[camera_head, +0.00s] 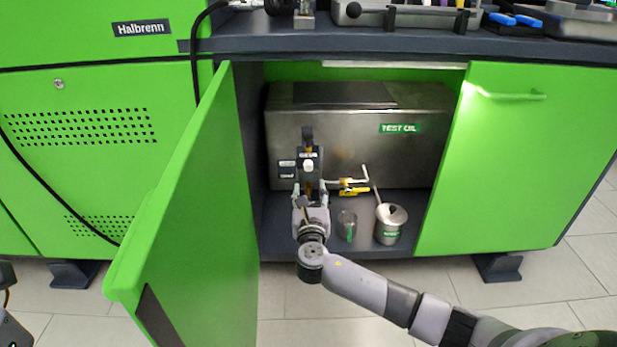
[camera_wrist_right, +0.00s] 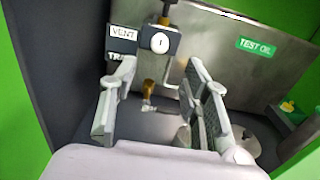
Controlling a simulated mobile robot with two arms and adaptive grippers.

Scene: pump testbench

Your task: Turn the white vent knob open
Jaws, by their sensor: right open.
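The white vent knob (camera_head: 308,166) is a small round knob on a dark block at the front of the steel tank (camera_head: 350,145), inside the open cabinet. In the right wrist view the knob (camera_wrist_right: 160,43) faces me, beside a VENT label (camera_wrist_right: 122,33). My right gripper (camera_head: 311,190) is open just below and in front of the knob. In the wrist view the open fingers (camera_wrist_right: 160,72) stand either side of the area below the knob, with nothing held between them. The knob appears apart from both fingers. My left gripper is not clearly in view.
The open green door (camera_head: 185,205) stands left of my right arm. A yellow-handled valve (camera_head: 352,188), a clear beaker (camera_head: 347,224) and a metal can (camera_head: 388,229) with a funnel (camera_head: 392,213) are right of the gripper. The worktop (camera_head: 280,42) overhangs the opening.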

